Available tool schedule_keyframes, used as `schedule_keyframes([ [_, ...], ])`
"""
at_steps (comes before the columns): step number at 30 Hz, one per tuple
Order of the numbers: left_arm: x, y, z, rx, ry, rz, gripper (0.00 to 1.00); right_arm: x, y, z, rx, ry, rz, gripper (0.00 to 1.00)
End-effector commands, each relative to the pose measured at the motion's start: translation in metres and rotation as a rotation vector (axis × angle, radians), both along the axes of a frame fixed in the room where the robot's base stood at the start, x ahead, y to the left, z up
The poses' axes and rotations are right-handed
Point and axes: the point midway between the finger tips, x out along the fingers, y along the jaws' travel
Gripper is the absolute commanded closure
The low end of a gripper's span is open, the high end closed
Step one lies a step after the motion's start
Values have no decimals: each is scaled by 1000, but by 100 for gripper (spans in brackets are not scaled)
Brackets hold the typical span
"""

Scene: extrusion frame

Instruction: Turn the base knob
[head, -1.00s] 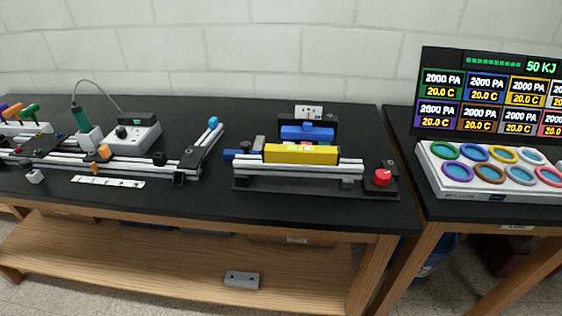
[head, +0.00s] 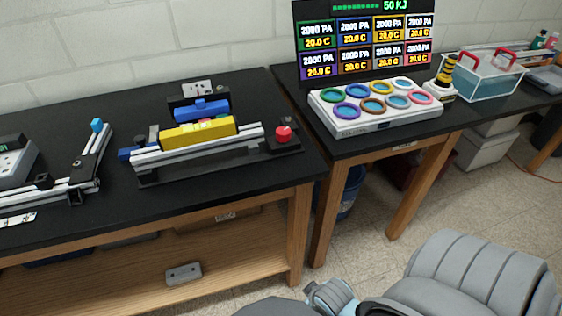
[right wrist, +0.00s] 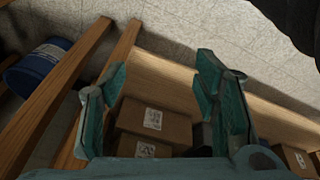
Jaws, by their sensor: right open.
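A yellow-and-blue instrument on an aluminium rail (head: 200,152) sits on the black bench in the head view. A round red knob (head: 284,133) stands on a dark block at the right end of its base. A small blue knob (head: 125,154) sticks out at its left end. I cannot tell which one is the base knob. My right gripper (right wrist: 160,64) shows in the right wrist view with its two teal fingers apart and nothing between them. It points down toward a wooden shelf, and neither knob is in that view. My left gripper is not in view.
A white tray with coloured rings (head: 374,106) stands on the right table below a display panel (head: 366,40). A gap separates the two tables. Cardboard boxes (right wrist: 150,122) and a blue bin (right wrist: 38,66) are low down. A grey box (head: 184,273) lies on the lower shelf.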

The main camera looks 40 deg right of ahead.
Motion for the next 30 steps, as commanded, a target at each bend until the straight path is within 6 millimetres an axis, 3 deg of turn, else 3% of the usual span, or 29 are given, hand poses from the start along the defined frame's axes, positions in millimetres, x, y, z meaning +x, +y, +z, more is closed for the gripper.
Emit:
schedule_keyframes([
  [2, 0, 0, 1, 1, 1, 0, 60, 10, 9, 42, 27, -49, -1, 44],
  [5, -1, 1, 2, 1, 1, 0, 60, 38, 43, 101, 194, -201, -34, 44],
  [9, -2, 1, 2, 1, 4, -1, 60, 100, 109, 178, 674, -477, -181, 44],
  [11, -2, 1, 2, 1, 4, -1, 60, 125, 126, 218, 928, -576, -289, 44],
  [13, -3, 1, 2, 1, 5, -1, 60, 151, 128, 266, 1245, -664, -456, 44],
  [14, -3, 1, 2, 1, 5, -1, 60, 162, 122, 286, 1387, -694, -542, 44],
  [16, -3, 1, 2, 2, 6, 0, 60, 184, 92, 325, 1729, -742, -779, 44],
  [18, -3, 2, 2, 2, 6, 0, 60, 202, 43, 347, 2064, -760, -1067, 44],
  [20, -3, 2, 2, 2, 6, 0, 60, 212, -5, 346, 2324, -757, -1343, 44],
  [22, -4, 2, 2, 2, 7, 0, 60, 217, -53, 326, 2554, -740, -1661, 44],
  [23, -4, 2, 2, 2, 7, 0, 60, 217, -68, 316, -2444, 682, 1656, 44],
  [26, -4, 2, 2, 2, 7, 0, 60, 216, -96, 289, -2198, 575, 1630, 44],
  [30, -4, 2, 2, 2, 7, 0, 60, 229, -108, 282, -2141, 551, 1621, 44],
])
